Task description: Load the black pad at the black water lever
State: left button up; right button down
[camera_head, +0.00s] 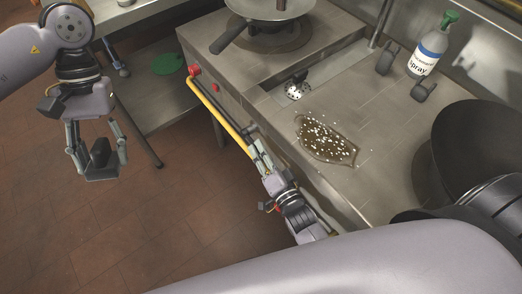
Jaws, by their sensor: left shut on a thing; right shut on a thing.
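My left gripper (97,166) hangs over the open floor at the left, pointing down. It is shut on a small dark block, which looks like the black pad (100,153); the fingers partly hide it. My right gripper (262,157) is at the counter's front edge, shut on the lower part of the yellow rail (222,108). The exact contact there is small and hard to make out. Two black paddle-like parts stand at the back by the wall, a left one (386,60) and a right one (424,91). I cannot tell which thing is the black water lever.
A pan (268,10) sits on the burner. A spray bottle (427,47) stands at the back wall. A brown patch with white bits (327,139) lies on the steel counter (292,160). A large black wok (480,150) is at right. The tiled floor (190,205) below is open.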

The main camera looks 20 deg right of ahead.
pick_arm(q)
jog(key=shift+r, duration=0.15)
